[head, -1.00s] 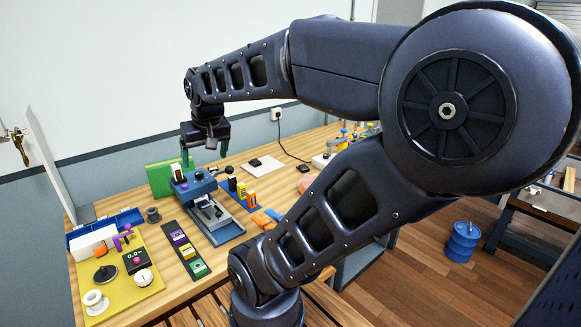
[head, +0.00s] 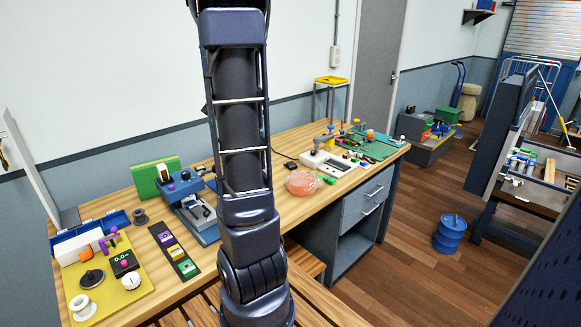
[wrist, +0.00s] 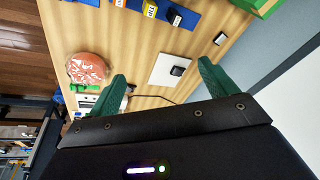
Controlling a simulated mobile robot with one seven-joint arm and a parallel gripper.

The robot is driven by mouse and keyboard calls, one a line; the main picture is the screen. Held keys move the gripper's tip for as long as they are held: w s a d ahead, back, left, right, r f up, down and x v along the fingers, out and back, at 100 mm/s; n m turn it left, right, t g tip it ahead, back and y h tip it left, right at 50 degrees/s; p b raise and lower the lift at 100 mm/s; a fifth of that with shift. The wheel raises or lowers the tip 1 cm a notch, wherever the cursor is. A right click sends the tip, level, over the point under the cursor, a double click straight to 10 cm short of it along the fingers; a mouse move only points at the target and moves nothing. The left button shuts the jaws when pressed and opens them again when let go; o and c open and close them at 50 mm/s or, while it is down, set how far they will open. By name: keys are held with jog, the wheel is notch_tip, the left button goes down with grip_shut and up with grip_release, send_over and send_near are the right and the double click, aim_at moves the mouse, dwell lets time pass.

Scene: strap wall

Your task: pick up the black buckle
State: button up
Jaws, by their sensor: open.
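My gripper (wrist: 162,68) shows in the wrist view with its two green fingers spread apart and nothing between them. It is above the wooden workbench. A small black piece (wrist: 178,70) lies on a white square plate (wrist: 160,78) on the bench, seen between the fingers and below them. It may be the black buckle, but it is too small to be sure. Another small dark block (wrist: 220,38) lies on the wood nearby. In the head view my arm rises out of the top of the picture, so the gripper is not seen there and the white plate is hidden.
A pink round thing (head: 302,183) lies mid-bench. A blue machine (head: 190,200), a green board (head: 155,175) and a yellow tray (head: 105,285) with several parts are at left. A green mat (head: 372,147) is at right.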

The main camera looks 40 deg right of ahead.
jog(key=w+d+f+m+g+h, duration=0.1)
jog(key=w+d+f+m, duration=0.2)
jog(key=d+f, duration=0.35)
jog(key=w+d+f+m+g, duration=0.1)
jog(key=w+d+f+m, duration=0.15)
jog(key=d, duration=0.75)
jog(key=m+g+h, duration=0.2)
jog(key=m, duration=0.2)
send_near(290, 163)
jog(key=shift+n, duration=0.35)
jog(key=shift+x, duration=4.45)
jog(key=shift+d+r, duration=0.1)
jog(key=c, duration=1.1)
jog(key=shift+r, duration=0.1)
jog(key=shift+c, duration=0.2)
